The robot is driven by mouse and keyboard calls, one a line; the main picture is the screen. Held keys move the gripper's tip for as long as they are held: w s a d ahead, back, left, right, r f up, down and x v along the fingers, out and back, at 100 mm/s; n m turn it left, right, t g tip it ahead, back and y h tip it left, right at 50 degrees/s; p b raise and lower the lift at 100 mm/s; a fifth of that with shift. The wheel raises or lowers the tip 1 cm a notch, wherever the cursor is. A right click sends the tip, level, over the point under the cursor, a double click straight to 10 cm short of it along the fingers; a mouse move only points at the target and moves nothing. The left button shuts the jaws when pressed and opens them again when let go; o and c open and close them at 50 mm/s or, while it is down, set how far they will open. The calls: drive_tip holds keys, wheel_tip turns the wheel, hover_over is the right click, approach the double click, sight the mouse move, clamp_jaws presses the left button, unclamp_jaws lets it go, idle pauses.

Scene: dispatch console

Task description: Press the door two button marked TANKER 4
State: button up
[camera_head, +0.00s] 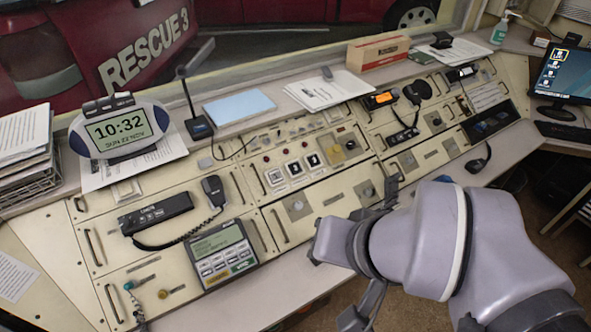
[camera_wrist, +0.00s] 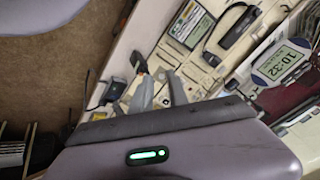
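Three small square buttons sit in a row on the sloped cream console: a left one (camera_head: 274,176), a middle one (camera_head: 293,168) and a right one (camera_head: 312,160). Their labels are too small to read, so I cannot tell which is marked TANKER 4. My gripper (camera_wrist: 159,93) shows in the wrist view with its two grey fingers apart and nothing seen between them. In the head view my arm comes in from the lower right, in front of the console and to the right of the buttons. The buttons cannot be made out in the wrist view.
A radio handset (camera_head: 156,213) with a coiled cord and a keypad unit (camera_head: 221,254) lie left of the buttons. A gooseneck microphone (camera_head: 199,127) and a clock (camera_head: 120,128) stand behind. An orange-screen radio (camera_head: 380,99) is at the right. Console handles stick up.

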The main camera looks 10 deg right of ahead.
clamp_jaws()
idle(1.9)
